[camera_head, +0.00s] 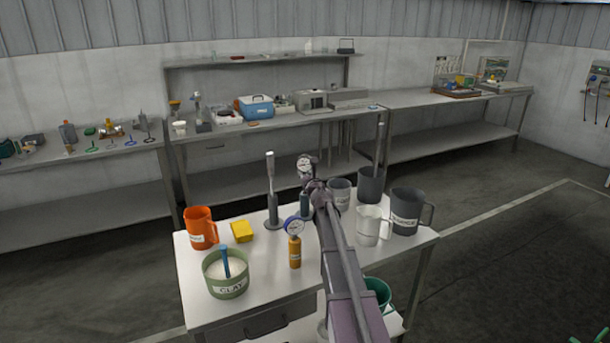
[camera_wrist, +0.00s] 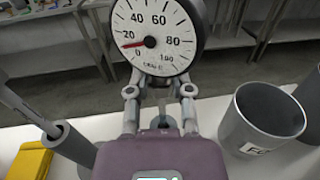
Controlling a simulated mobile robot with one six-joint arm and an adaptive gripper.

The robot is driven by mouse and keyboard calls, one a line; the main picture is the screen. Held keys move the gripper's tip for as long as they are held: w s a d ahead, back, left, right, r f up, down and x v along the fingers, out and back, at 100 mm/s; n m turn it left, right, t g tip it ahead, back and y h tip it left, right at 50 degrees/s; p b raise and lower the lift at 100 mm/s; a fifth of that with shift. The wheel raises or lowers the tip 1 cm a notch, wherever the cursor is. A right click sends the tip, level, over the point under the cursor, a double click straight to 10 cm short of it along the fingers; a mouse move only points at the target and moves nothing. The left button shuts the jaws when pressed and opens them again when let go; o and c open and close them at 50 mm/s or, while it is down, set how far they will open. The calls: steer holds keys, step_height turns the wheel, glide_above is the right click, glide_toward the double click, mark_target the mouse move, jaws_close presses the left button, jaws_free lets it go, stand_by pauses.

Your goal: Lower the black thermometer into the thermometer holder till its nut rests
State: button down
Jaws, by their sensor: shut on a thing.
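The black thermometer (camera_head: 304,166) has a round white dial with a black rim. Its dial faces the camera in the wrist view (camera_wrist: 158,30), with the red needle near the low end of the scale. My gripper (camera_head: 311,184) is shut on it just below the dial; both fingers (camera_wrist: 160,91) show there in the wrist view. A dark upright cylinder (camera_head: 304,206), which looks like the thermometer holder, stands on the table beneath my gripper, partly hidden by my arm. The stem is mostly hidden, so I cannot tell whether its tip is inside the holder.
Left of the gripper are a grey stand with a rod (camera_head: 271,200), a yellow block (camera_head: 242,232) and an orange bottle with a blue-rimmed dial (camera_head: 294,250). A grey cup (camera_wrist: 262,122) stands close on the right. A white jug (camera_head: 368,228) and dark jug (camera_head: 405,212) are further right.

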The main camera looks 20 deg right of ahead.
steer(key=shift+f+b, duration=3.25)
steer(key=shift+f, duration=0.15)
steer(key=shift+c, duration=2.2)
jaws_free()
steer(key=s+a, duration=0.1)
steer(key=s, duration=0.6)
steer(key=shift+s, duration=0.2)
steer(key=shift+r, duration=0.1)
